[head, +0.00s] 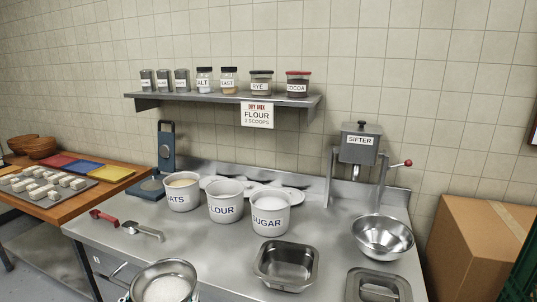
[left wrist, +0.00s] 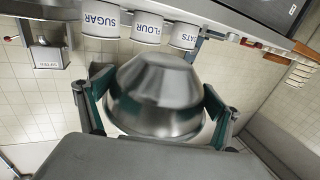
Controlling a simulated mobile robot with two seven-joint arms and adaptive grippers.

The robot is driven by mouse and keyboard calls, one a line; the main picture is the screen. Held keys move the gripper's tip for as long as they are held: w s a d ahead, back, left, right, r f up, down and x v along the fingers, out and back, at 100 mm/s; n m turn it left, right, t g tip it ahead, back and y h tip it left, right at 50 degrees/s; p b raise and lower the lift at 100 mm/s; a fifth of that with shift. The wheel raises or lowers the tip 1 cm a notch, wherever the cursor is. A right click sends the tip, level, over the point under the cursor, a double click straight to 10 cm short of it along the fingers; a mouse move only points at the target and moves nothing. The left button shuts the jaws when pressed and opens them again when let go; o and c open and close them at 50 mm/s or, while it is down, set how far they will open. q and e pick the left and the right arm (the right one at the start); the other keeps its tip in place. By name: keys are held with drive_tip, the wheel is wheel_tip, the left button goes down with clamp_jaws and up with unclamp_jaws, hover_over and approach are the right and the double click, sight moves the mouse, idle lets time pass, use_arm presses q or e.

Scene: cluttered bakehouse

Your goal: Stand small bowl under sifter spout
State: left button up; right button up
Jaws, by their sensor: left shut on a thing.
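My left gripper (head: 163,290) is shut on a small steel bowl (head: 187,272) at the bottom left of the head view. The bowl is upright, with something pale, perhaps flour, inside. The left wrist view, which is upside down, shows the bowl (left wrist: 158,95) between the two teal fingers of the gripper (left wrist: 155,108). The grey sifter (head: 360,143) stands at the back right of the counter, with a red-knobbed lever; it also shows in the left wrist view (left wrist: 46,55). The bowl is well apart from it. My right gripper is not in view.
On the steel counter (head: 325,225) are OATS, FLOUR and SUGAR tubs (head: 225,204), a larger bowl (head: 383,240) in front of the sifter, a square pan (head: 286,266) and a lid (head: 378,287). Scoops (head: 143,230) and a blue scale (head: 152,187) are at left.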

use_arm(q)
drive_tip(key=s, duration=0.6)
drive_tip(key=shift+a+r, duration=0.2)
drive_tip(key=shift+a, duration=0.1)
drive_tip(key=shift+s+r, duration=0.25)
drive_tip(key=shift+s, duration=0.35)
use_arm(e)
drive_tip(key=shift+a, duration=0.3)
use_arm(q)
drive_tip(key=shift+a+f, duration=0.1)
drive_tip(key=shift+f, duration=0.05)
